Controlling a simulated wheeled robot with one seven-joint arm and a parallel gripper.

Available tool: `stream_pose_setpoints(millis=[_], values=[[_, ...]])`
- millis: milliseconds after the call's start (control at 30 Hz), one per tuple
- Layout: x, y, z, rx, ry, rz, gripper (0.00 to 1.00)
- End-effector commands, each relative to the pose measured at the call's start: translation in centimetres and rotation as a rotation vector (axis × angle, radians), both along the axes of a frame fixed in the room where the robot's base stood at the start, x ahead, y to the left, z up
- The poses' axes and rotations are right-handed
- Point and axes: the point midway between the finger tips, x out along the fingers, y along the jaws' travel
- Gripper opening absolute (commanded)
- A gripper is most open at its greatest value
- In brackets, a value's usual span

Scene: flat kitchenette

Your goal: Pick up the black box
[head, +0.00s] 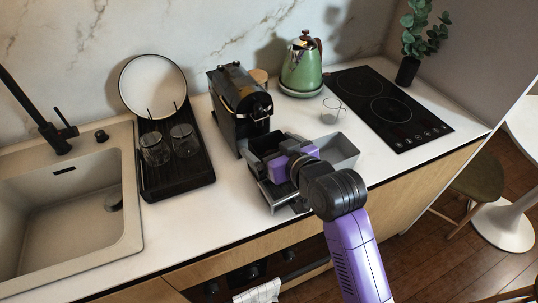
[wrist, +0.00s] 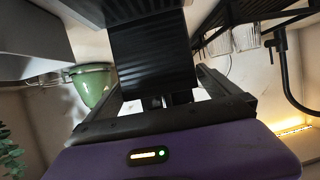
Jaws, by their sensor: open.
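The black box (head: 262,144) appears as a dark, open-topped container on the counter in front of the black coffee machine (head: 228,88). My gripper (head: 275,162) is low over the counter at the box, its purple body partly covering it. In the wrist view, which looks upside down, my gripper (wrist: 160,82) is open, with a dark finger on each side. A black ribbed surface (wrist: 155,50) shows between and beyond the fingers; I cannot tell whether it is the box or the coffee machine. Contact with the box cannot be made out.
A grey open box (head: 340,151) stands close on the right. A green kettle (head: 301,70), a clear glass (head: 332,112) and a black hob (head: 385,108) are farther right. A black dish rack (head: 178,180) with glasses and the sink (head: 70,205) are left. The counter's front edge is near.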

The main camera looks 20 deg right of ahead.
Motion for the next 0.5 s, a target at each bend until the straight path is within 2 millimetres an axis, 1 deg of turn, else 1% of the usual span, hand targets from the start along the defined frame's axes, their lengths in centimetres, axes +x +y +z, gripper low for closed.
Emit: stream_pose_setpoints(millis=[100,333,367,500], values=[[0.73,0.09,-0.31,0.0,0.0,0.0,1.0],[0.8,0.09,-0.4,0.0,0.0,0.0,1.0],[0.81,0.09,-0.39,0.0,0.0,0.0,0.96],[0.8,0.08,-0.39,0.0,0.0,0.0,0.69]])
